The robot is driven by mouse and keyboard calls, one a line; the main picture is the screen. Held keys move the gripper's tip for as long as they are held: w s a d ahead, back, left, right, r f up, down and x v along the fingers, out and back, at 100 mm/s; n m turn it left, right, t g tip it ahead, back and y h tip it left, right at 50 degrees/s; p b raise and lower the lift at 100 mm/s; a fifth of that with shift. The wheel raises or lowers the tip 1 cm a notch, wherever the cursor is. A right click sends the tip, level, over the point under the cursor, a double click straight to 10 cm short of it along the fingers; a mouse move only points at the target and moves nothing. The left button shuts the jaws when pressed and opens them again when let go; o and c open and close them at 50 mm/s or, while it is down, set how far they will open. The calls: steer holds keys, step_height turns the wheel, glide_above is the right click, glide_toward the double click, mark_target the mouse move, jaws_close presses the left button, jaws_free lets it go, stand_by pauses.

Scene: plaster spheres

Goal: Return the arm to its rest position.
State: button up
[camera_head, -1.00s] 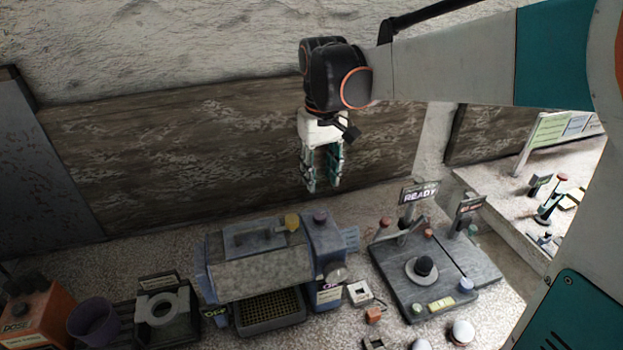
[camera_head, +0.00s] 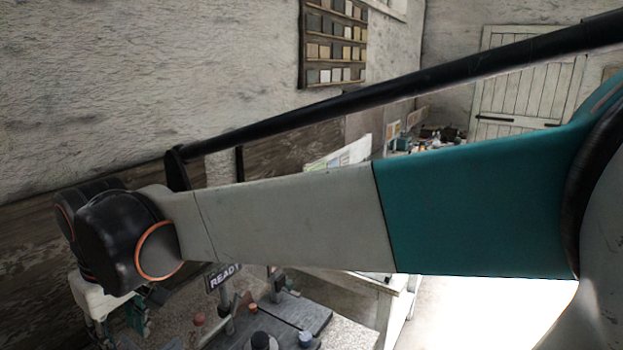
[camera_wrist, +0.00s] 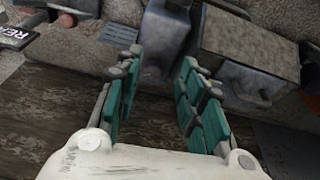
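My arm crosses the head view from the right, with its wrist at the left edge. My gripper (camera_head: 124,326) hangs below the wrist, partly cut off at the lower left of the head view. In the wrist view, the two teal-padded fingers of my gripper (camera_wrist: 158,75) stand apart with nothing between them. The gripper is above the bench, near the wooden wall panel, and touches nothing that I can see.
A grey machine with a handled box (camera_wrist: 245,55) lies beyond the fingers in the wrist view. The READY sign (camera_head: 224,277) and a dark board (camera_head: 300,312) stand on the bench below my arm. A sample rack (camera_head: 333,45) hangs on the wall. A pale door (camera_head: 522,75) is far back.

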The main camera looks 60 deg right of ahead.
steer(key=s+f+t+b, duration=0.4)
steer(key=s+f+b, duration=0.2)
steer(key=s+f, duration=0.4)
steer(key=shift+f+m, duration=0.4)
steer(key=shift+f, duration=0.15)
